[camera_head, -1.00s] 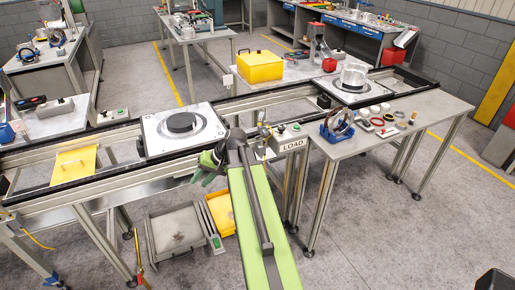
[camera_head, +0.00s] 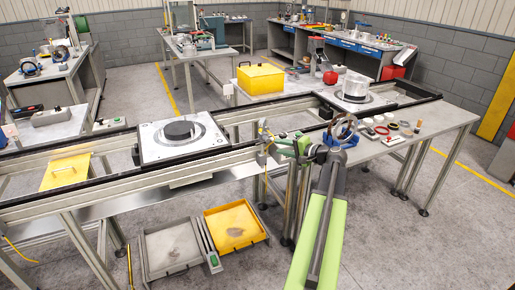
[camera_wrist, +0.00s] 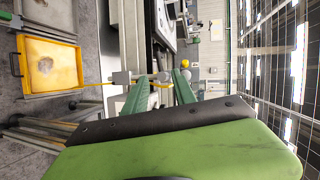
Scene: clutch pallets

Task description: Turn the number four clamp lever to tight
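No number four clamp lever can be made out in either view; any levers are too small to tell. A white pallet plate (camera_head: 154,151) with a black disc (camera_head: 178,131) sits on the conveyor at centre left. A second pallet plate (camera_head: 333,98) carries a clear and silver cylindrical part (camera_head: 355,85) farther right. My gripper (camera_head: 303,146) is in front of the conveyor's front rail, right of the first pallet.
A yellow lidded box (camera_head: 260,78) stands behind the conveyor. A side table (camera_head: 395,150) at right holds a blue fixture (camera_head: 340,138) and small parts, close to my gripper. A grey tray (camera_head: 150,268) and a yellow tray (camera_head: 262,233) are low below the conveyor.

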